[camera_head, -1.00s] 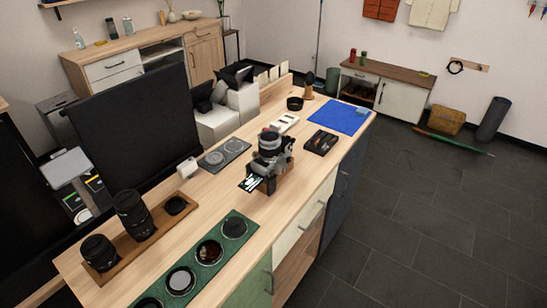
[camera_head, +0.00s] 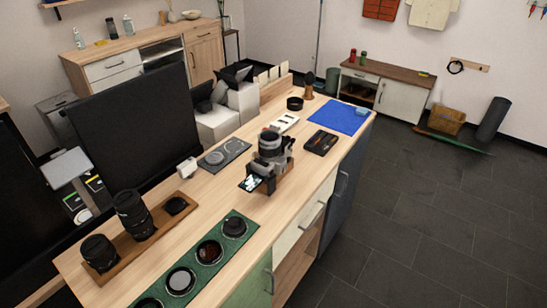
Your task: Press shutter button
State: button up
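A camera (camera_head: 269,146) with a large grey lens pointing up stands on a small wooden block on the long wooden table (camera_head: 213,197). Its small lit screen (camera_head: 251,183) faces the near left. The shutter button is too small to make out. My gripper is not in view, so I cannot see whether it is open or shut.
Two black lenses (camera_head: 133,213) (camera_head: 98,252) stand on a wooden tray at left. A green mat (camera_head: 216,268) holds several round filters. A grey tray (camera_head: 224,154), a black case (camera_head: 320,142) and a blue cloth (camera_head: 339,117) lie around the camera. A dark panel (camera_head: 137,135) rises behind the table.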

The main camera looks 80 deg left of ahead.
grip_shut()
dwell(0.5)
